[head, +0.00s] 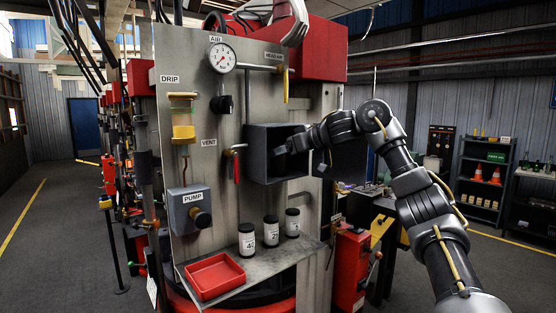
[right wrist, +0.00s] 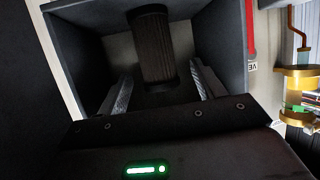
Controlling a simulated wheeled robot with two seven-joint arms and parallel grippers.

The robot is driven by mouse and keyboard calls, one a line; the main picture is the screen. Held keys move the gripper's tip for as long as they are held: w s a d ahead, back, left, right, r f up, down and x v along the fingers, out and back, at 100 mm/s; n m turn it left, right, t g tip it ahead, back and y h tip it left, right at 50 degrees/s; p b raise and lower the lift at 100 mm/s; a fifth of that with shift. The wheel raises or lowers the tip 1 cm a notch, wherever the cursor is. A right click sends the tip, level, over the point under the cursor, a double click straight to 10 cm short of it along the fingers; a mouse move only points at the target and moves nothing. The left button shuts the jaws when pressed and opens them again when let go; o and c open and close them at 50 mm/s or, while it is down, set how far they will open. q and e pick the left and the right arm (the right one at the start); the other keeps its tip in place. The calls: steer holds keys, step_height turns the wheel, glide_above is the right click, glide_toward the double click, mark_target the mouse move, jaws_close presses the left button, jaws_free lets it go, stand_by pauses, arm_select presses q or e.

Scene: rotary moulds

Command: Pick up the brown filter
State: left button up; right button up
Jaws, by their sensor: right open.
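The brown filter (right wrist: 153,48) shows in the right wrist view as a dark, ribbed cylinder standing inside an open grey box (head: 258,153). I cannot make it out in the head view, where my right gripper (head: 284,148) reaches into the box from the right. In the right wrist view, the fingers of my right gripper (right wrist: 163,88) are apart, one on each side of the filter's lower part. I cannot tell whether either finger touches it. My left gripper is not in view.
The box is on an upright metal panel (head: 187,85), its door open to the right. A red-handled vent valve (head: 236,165) is close to its left. Below, a shelf holds a red tray (head: 214,276) and three labelled dark jars (head: 271,231).

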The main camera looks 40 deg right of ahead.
steer(key=p+x, duration=0.2)
steer(key=x, duration=0.2)
steer(key=shift+w+f, duration=0.1)
steer(key=shift+w, duration=0.25)
steer(key=shift+w+f, duration=0.1)
steer(key=shift+w, duration=0.05)
steer(key=shift+s, duration=0.2)
steer(key=shift+c, duration=1.1)
steer(key=c, duration=0.9)
